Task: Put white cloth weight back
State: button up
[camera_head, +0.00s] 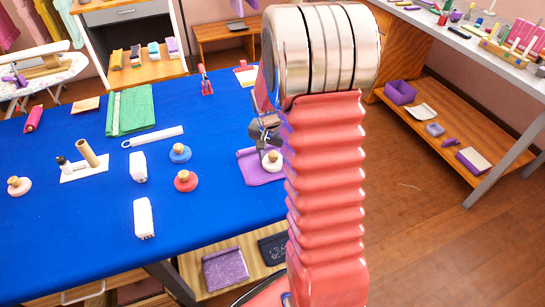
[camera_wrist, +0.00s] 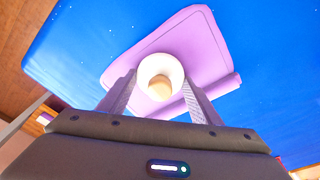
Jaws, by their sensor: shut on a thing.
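The white cloth weight (camera_head: 271,165), a white disc with a tan knob, is at the purple folded cloth (camera_head: 252,168) on the right part of the blue table. In the wrist view the white cloth weight (camera_wrist: 148,67) sits between the two fingers of my gripper (camera_wrist: 160,88), which is shut on it. The purple cloth (camera_wrist: 185,35) lies behind it there. I cannot tell whether the weight touches the cloth. My gripper (camera_head: 266,136) is partly hidden by my red arm in the head view.
A blue weight (camera_head: 180,153), a red weight (camera_head: 186,181) and another white weight (camera_head: 18,187) stand on the blue table (camera_head: 95,225). White blocks (camera_head: 144,218), a white stick (camera_head: 155,137) and green cloth (camera_head: 130,109) lie there too. The front left of the table is clear.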

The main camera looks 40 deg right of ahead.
aim_at(271, 159)
jog(key=o, duration=1.5)
notch_tip(271, 159, up, 12)
jog(key=s+a, duration=0.1)
jog(key=shift+a, duration=0.3)
